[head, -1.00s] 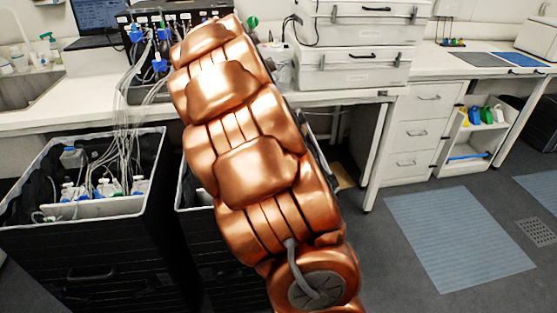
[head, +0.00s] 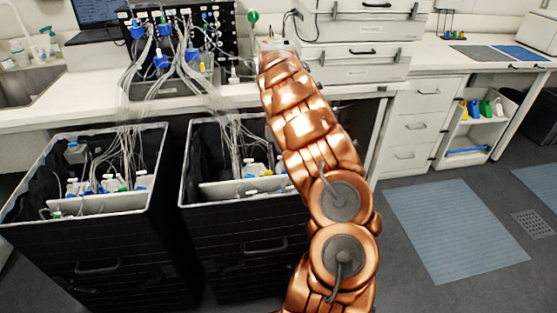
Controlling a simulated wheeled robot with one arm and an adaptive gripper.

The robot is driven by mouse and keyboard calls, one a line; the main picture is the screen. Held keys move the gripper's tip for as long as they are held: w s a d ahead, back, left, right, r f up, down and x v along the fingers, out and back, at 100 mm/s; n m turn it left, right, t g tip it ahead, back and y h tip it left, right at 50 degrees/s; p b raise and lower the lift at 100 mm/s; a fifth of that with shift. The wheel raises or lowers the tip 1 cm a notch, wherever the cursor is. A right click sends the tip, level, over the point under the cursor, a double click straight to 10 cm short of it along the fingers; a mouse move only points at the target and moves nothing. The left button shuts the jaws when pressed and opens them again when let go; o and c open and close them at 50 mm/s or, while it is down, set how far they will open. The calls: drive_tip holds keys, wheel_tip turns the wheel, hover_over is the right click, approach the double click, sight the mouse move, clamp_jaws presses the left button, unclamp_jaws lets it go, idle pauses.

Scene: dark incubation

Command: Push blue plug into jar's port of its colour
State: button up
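My arm reaches up the middle of the head view to the bench, and my gripper is hidden beyond its far end. Blue connectors (head: 161,62) on white lines hang at the black panel (head: 208,40) on the bench. Which one is the task's plug I cannot tell. Small bottles or jars with blue, green and white parts stand in the left black bin (head: 95,235). More, with blue and yellow parts, show in the right black bin (head: 225,225). Their ports are too small to make out.
Bundled white lines (head: 120,130) run from the bench into both bins. White cases (head: 355,65) are stacked right of my arm. A white drawer unit (head: 415,125) stands below the bench. A sink (head: 28,90) is at left. Floor is clear at right around a blue-grey mat (head: 455,230).

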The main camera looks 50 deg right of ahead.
drive_tip(key=shift+b+x, duration=1.35)
drive_tip(key=shift+x, duration=3.35)
clamp_jaws()
drive_tip(key=shift+r, duration=0.35)
drive_tip(key=shift+r, duration=0.55)
drive_tip(key=shift+r, duration=0.2)
